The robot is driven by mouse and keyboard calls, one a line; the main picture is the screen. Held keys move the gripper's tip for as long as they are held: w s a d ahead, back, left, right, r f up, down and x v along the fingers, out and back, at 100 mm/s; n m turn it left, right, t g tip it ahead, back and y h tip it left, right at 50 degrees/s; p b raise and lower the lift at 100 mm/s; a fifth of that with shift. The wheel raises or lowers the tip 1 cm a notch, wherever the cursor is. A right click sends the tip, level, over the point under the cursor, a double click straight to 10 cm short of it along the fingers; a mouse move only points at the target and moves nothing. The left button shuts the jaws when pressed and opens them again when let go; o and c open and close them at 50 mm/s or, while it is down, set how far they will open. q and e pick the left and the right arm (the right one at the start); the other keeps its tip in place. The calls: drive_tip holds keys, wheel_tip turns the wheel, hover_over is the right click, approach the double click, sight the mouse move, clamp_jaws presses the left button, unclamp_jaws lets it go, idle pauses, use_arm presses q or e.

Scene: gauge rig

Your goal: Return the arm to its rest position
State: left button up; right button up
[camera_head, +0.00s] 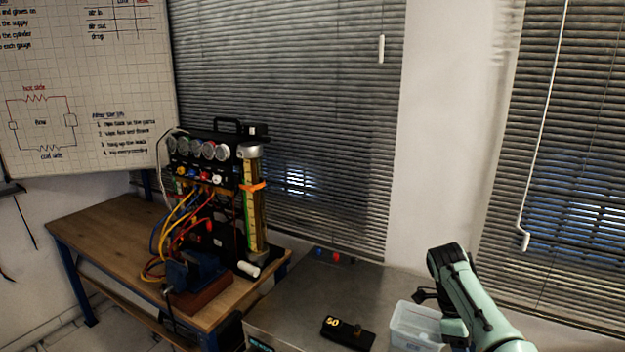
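My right arm (480,308) is mint green with black joints and comes in at the lower right. It rises to a bent black joint and folds down over a clear plastic bin (407,328). Dark parts that look like my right gripper (438,312) show beside the arm, in front of the bin. The arm hides much of it, so I cannot tell whether it is open or shut, or whether it holds anything. My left arm and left gripper are not in view.
A gauge rig (215,180) with hoses and a tall cylinder stands on a wooden bench (100,225). A grey worktop (285,315) holds a black block marked 50 (347,332) and small red and blue pieces (335,256). Window blinds (300,90) are behind.

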drive_tip(key=w+a+f+n+y, duration=0.1)
drive_tip(key=a+f+n, duration=0.3)
drive_tip(key=f, duration=0.7)
drive_tip(key=w+a+f+n+y, duration=0.1)
drive_tip(key=f+n, duration=0.4)
drive_tip(key=f, duration=0.5)
drive_tip(key=s+a+f+n+t+y, duration=0.1)
drive_tip(key=s+a+f+n, duration=0.1)
drive_tip(key=f, duration=0.4)
drive_tip(key=s+a+f+n+y, duration=0.1)
drive_tip(key=s+a+f+n, duration=0.15)
drive_tip(key=f, duration=0.35)
drive_tip(key=s+a+f+n+y, duration=0.1)
drive_tip(key=s+a+f+n, duration=0.1)
drive_tip(key=s, duration=0.6)
drive_tip(key=s+a+f+n+t+y, duration=0.1)
drive_tip(key=s+a+f+n, duration=0.2)
drive_tip(key=s+f, duration=0.3)
drive_tip(key=s+a+f+n+y, duration=0.1)
drive_tip(key=s+a+f+n, duration=0.2)
drive_tip(key=s, duration=0.7)
drive_tip(key=shift+a+f+t, duration=0.4)
drive_tip(key=shift+a, duration=0.4)
drive_tip(key=shift+o, duration=0.3)
drive_tip(key=shift+n, duration=0.25)
